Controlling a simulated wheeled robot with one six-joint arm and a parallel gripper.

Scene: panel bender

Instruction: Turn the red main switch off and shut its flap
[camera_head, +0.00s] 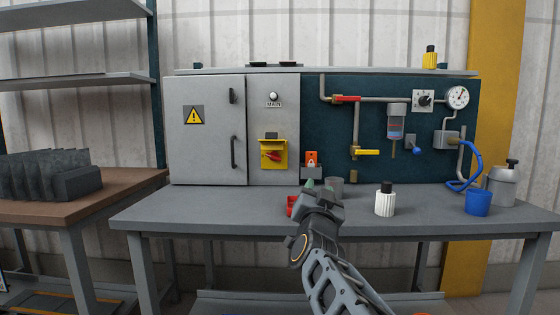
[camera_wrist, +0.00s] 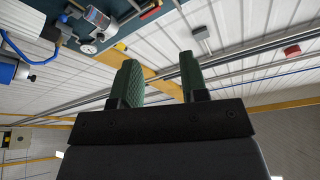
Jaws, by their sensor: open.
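The red main switch (camera_head: 273,156) sits on a yellow plate (camera_head: 266,165) on the grey cabinet, under the MAIN label. Its handle looks tilted; its exact setting is too small to tell. The flap (camera_head: 272,137) shows as a dark and yellow piece standing out at the top of the plate, apparently raised off the switch. My gripper (camera_head: 320,185) is over the bench, below and to the right of the switch and well apart from it. In the wrist view my gripper (camera_wrist: 157,80) has its two green fingers apart with nothing between them.
A white bottle (camera_head: 385,201), a blue cup (camera_head: 478,203), a grey cup (camera_head: 334,187) and a red object (camera_head: 292,205) stand on the bench (camera_head: 230,213). An orange tag (camera_head: 312,158) hangs right of the switch. The bench's left part is clear.

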